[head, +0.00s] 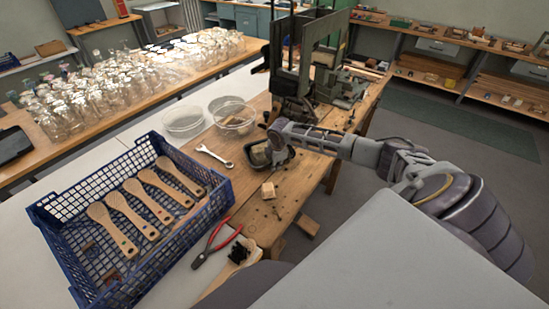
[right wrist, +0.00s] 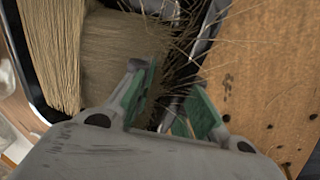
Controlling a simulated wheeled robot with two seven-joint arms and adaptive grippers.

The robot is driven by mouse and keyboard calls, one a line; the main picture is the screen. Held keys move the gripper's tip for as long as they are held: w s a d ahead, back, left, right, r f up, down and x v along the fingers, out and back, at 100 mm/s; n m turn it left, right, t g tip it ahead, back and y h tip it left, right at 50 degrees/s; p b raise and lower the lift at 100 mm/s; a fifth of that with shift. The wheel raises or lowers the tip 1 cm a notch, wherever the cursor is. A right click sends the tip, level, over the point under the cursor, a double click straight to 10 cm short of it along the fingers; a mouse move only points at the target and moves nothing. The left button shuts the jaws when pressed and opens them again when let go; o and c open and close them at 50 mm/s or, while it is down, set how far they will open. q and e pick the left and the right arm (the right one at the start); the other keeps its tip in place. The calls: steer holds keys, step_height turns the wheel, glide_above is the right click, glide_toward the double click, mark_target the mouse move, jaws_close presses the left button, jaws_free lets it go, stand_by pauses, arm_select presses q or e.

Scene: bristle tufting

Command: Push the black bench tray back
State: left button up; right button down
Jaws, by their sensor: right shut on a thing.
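The black bench tray (head: 287,160) sits on the wooden bench, with tan bristle fibre bundles in it. In the right wrist view the tray's dark wall (right wrist: 209,38) runs down between the fingers, beside tan bundles (right wrist: 115,45) and loose dark bristles. My right gripper (head: 275,137) is at the tray's edge. In the right wrist view its green-padded fingers (right wrist: 172,108) stand on either side of the tray wall, shut on it. Stray bristles partly hide the grip. My left gripper is not in view.
A blue crate (head: 62,240) with several wooden brush handles and red pliers (head: 212,243) are to the left.

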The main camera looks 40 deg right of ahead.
steer(key=shift+w+d+r, duration=0.45)
steer(key=shift+d+r, duration=0.1)
steer(key=shift+d, duration=0.25)
steer(key=c, duration=1.4)
jaws_free()
steer(key=shift+f, duration=0.1)
steer(key=shift+c, duration=0.2)
steer(key=shift+o, duration=0.6)
steer(key=shift+f, duration=0.2)
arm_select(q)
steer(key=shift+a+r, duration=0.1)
arm_select(e)
steer(key=shift+s+a, duration=0.1)
steer(key=shift+a, duration=0.15)
steer(key=shift+f, duration=0.15)
steer(key=shift+a, duration=0.1)
